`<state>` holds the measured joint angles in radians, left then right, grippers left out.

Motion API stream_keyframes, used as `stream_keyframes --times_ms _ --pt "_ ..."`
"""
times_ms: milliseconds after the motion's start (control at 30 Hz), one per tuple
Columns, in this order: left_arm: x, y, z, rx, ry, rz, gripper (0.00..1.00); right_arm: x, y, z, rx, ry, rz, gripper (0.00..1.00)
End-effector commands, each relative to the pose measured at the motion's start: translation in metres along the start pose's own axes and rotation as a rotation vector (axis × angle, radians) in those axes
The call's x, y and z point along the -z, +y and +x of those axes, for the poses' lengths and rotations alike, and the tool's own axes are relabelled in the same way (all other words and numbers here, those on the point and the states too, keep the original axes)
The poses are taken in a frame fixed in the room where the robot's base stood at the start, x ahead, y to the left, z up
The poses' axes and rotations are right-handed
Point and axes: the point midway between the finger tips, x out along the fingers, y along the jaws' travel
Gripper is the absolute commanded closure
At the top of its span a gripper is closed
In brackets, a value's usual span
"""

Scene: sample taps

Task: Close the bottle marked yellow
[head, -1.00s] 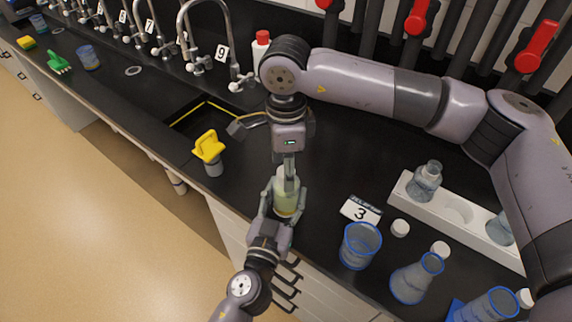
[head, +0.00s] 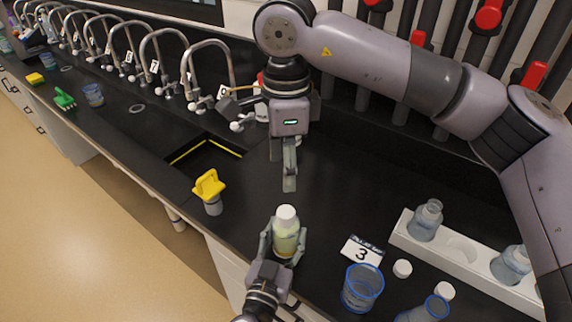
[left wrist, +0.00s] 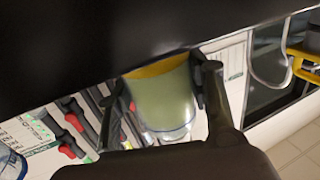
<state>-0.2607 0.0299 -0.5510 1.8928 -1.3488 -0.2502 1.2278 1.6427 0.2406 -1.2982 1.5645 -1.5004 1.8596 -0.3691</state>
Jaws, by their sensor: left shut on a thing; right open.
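A pale yellow-green bottle (head: 285,240) with a white cap (head: 286,217) on its top stands upright at the front of the black counter. My left gripper (head: 283,250) is shut on its body from the near side. In the left wrist view the bottle (left wrist: 163,100) sits between the fingers of my left gripper (left wrist: 165,92), and a yellow band shows at one end. My right gripper (head: 289,182) points down above and slightly behind the cap, apart from it. It is open and empty, seen edge-on.
Right of the bottle are a card marked 3 (head: 362,251), a blue-rimmed beaker (head: 361,290), loose white caps (head: 403,268) and a white rack (head: 405,240) with flasks. Left are a yellow-topped object (head: 210,190) and a sink (head: 205,158). Taps line the back.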

Motion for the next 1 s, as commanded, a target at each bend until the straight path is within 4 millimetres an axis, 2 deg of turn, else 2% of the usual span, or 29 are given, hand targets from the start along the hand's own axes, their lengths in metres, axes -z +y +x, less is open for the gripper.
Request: stream_keyframes --times_ms 33,67,100,400,767,867,1000 --pt "0.0 0.0 0.0 0.0 0.001 0.0 1.0 0.0 0.0 0.0 0.0 0.0 0.0 0.46" --pt "0.0 0.0 0.0 0.0 0.001 0.0 0.51 0.0 0.0 0.0 0.0 0.0 0.0 0.46" --pt "0.0 0.0 0.0 0.0 0.001 0.0 0.48 0.0 0.0 0.0 0.0 0.0 0.0 0.46" --pt "0.0 0.0 0.0 0.0 0.0 0.0 0.29 0.0 0.0 0.001 0.0 0.0 0.0 0.46" --pt "0.0 0.0 -0.004 0.0 0.0 -0.002 0.29 0.0 0.0 0.001 0.0 0.0 0.001 0.46" --pt "-0.001 0.0 -0.013 0.001 -0.001 -0.002 0.29 0.0 0.0 0.001 0.0 0.0 0.001 0.46" --pt "-0.001 0.0 -0.035 0.001 -0.005 -0.002 0.29 0.0 0.0 0.001 0.0 0.0 0.0 0.46"
